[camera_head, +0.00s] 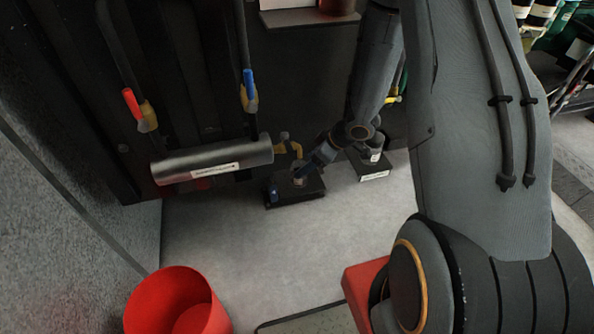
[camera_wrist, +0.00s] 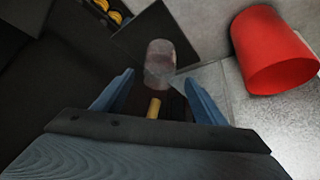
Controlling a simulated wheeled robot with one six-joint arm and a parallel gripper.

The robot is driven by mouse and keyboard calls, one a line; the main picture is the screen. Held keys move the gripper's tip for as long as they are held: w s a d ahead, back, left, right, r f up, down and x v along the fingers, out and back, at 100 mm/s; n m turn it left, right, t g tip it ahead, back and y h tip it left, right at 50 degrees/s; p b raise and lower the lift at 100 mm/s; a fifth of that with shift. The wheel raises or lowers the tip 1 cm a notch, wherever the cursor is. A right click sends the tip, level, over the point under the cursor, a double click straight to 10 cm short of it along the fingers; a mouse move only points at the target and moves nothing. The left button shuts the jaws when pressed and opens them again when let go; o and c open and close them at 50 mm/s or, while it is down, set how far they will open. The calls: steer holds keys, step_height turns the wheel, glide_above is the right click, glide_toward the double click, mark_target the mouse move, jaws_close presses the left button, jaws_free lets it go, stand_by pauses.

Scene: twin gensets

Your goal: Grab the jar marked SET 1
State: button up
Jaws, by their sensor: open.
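A small clear jar (camera_wrist: 160,56) with a greyish-pink tint stands ahead of my gripper (camera_wrist: 160,80) in the wrist view. The two blue fingers are apart, with the jar just beyond and between their tips; I cannot tell whether they touch it. In the head view my gripper (camera_head: 313,168) reaches down to a black stand (camera_head: 308,192) below a yellow-ended tap, and mostly hides the jar there. A second jar (camera_head: 375,157) stands on another black stand (camera_head: 376,176) to the right, partly behind my arm. No SET 1 marking is readable.
A grey horizontal cylinder (camera_head: 212,162) with a label hangs left of the tap. Hoses with red and blue handles run above it. A red bucket (camera_head: 178,302) stands at the lower left, also in the wrist view (camera_wrist: 270,50). The middle floor is clear.

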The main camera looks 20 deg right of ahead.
steer(key=shift+w+a+f, duration=0.15)
steer(key=shift+w+f, duration=0.15)
steer(key=shift+f, duration=0.45)
steer(key=shift+w+a+f, duration=0.1)
steer(key=shift+w+f, duration=0.15)
steer(key=shift+f, duration=0.45)
steer(key=x, duration=0.4)
steer(key=shift+a+f, duration=0.1)
steer(key=shift+a, duration=0.05)
steer(key=c, duration=1.3)
steer(key=shift+r, duration=0.25)
